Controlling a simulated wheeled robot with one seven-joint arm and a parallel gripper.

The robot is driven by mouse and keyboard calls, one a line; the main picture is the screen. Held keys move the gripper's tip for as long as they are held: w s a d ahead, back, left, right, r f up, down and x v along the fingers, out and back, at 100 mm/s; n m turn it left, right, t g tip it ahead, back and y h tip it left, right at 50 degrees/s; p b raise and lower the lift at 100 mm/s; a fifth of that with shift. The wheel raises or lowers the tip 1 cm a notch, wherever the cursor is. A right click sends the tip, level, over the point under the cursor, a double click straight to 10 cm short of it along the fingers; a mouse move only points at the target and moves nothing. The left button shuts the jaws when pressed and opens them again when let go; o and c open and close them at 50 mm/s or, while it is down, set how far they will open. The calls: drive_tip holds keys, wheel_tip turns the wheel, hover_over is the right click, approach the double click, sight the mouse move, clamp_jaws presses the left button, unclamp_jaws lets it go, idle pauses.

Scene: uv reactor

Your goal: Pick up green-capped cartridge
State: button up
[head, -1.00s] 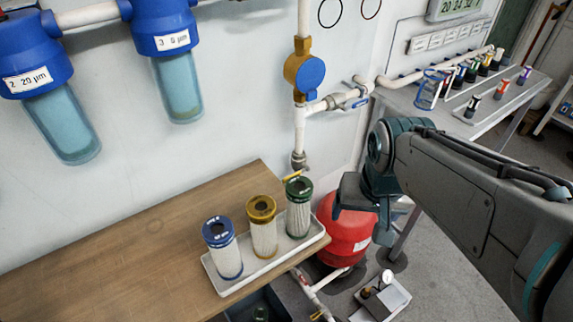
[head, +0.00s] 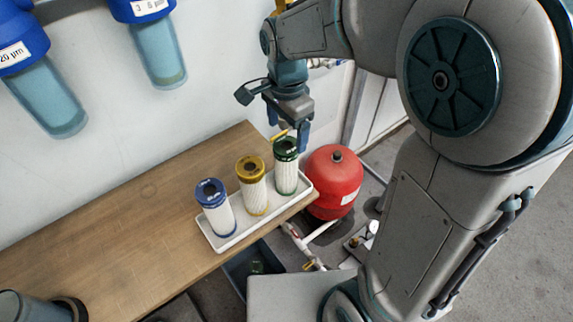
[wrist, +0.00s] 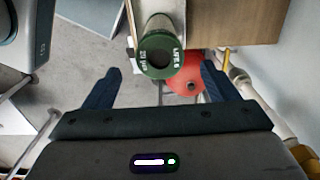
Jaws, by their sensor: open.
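The green-capped cartridge (head: 286,167) stands upright at the right end of a white tray (head: 262,226) on the wooden bench. It has a white pleated body and a dark green ring cap. My gripper (head: 288,138) points down just above and behind it, its fingers close to the cap. In the wrist view, the green cap (wrist: 161,57) lies ahead of my gripper (wrist: 160,82), roughly centred between the two spread dark fingers. The gripper is open and empty. I cannot tell whether a finger touches the cap.
A yellow-capped cartridge (head: 251,187) and a blue-capped cartridge (head: 215,208) stand in the same tray to the left. A red tank (head: 333,183) stands beyond the bench's right end. Blue filter housings (head: 148,40) hang on the wall. The bench's left part (head: 110,225) is mostly clear.

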sight(286, 158)
wheel_tip(286, 158, down, 10)
drive_tip(key=shift+s+a+r+p, duration=0.1)
drive_tip(key=shift+p, duration=0.2)
drive_tip(key=c, duration=1.1)
